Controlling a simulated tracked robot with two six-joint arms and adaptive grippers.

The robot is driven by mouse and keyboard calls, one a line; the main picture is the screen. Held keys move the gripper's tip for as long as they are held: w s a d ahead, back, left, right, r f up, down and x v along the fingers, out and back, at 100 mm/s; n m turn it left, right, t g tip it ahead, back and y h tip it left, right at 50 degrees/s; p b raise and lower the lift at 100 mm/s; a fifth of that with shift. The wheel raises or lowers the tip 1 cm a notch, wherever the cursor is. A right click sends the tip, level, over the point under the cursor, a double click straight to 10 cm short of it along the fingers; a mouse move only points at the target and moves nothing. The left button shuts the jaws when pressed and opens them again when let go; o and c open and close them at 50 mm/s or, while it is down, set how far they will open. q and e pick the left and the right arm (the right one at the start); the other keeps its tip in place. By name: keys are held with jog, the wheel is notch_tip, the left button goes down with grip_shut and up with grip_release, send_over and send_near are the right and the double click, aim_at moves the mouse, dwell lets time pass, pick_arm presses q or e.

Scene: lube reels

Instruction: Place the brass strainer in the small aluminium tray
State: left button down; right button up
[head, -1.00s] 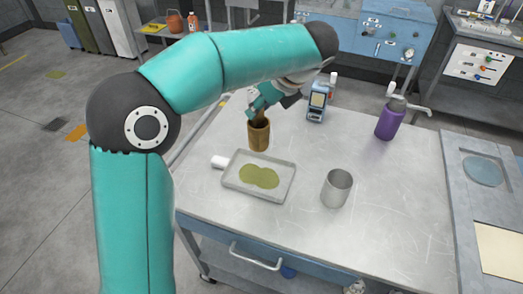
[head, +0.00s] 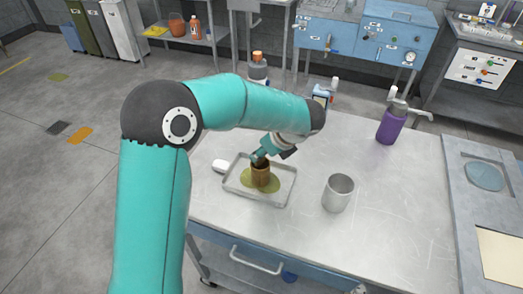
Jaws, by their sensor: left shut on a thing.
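The brass strainer (head: 261,176) is a small brown-gold cylinder. It stands upright over the olive patch in the small aluminium tray (head: 285,194), a shallow rectangular tray on the metal table. My left gripper (head: 260,158) reaches in from above and is shut on the strainer's upper rim. Whether the strainer's base touches the tray floor is hard to tell. The right gripper is not in view.
An open metal cup (head: 338,193) stands right of the tray. A white object (head: 219,166) lies at the tray's left edge. A purple pump bottle (head: 390,124) and a blue handheld device (head: 321,95) stand farther back. The table's right front is clear.

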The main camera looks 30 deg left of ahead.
pick_arm(q)
jog(key=c, duration=0.7)
grip_release()
jog(key=v, duration=1.2)
jog(key=shift+r+b, duration=0.1)
jog(key=shift+b, duration=0.2)
